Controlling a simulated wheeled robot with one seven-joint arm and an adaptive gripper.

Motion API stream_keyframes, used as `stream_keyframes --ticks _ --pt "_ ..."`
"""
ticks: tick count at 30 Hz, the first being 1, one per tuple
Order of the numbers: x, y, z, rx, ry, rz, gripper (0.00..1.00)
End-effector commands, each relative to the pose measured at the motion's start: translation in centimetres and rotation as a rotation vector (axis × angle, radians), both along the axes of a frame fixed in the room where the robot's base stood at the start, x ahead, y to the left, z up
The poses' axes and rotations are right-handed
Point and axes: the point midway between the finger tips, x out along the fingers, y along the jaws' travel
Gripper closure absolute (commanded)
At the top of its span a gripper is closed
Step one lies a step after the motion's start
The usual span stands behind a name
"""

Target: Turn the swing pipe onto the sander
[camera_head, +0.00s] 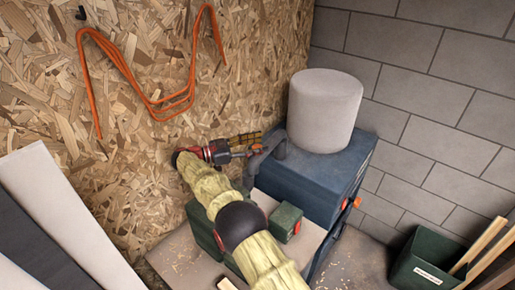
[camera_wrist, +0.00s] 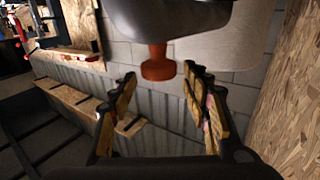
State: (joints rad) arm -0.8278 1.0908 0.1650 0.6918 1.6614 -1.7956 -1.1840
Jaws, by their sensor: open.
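The swing pipe (camera_head: 267,156) is a dark grey bent pipe at the front corner of a blue cabinet's top. In the wrist view a dark grey rounded body, seemingly the pipe (camera_wrist: 175,18), fills the top, with an orange knob (camera_wrist: 157,64) hanging below it. My gripper (camera_head: 254,142) is beside the pipe, its yellow-and-black fingers apart. In the wrist view my gripper (camera_wrist: 160,75) is open and empty, the knob between and just beyond its fingertips, with no clear contact. Green machine parts (camera_head: 286,222), perhaps the sander, stand below on a pale top, partly hidden by my arm.
The blue cabinet (camera_head: 325,180) carries a large grey drum (camera_head: 324,108) just right of the pipe. An orange cable (camera_head: 150,100) hangs on the chipboard wall behind. A green bin (camera_head: 425,262) with wood strips stands lower right. Pale boards (camera_head: 60,215) lean at left.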

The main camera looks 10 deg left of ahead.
Motion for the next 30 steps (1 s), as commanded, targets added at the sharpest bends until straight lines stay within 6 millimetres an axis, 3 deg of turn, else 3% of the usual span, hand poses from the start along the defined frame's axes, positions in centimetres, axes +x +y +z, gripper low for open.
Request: stream_keyframes --ticks 6,12,26,29,30 --pt "0.0 0.0 4.3 0.002 -0.002 0.0 0.52" --pt "0.1 0.0 7.0 0.001 -0.002 0.0 0.52" --pt "0.1 -0.1 8.0 0.0 0.0 -0.001 0.55" --pt "0.9 -1.6 8.5 0.001 -0.002 -0.022 0.61" --pt "1.4 -2.8 9.4 0.008 -0.009 -0.039 0.63"
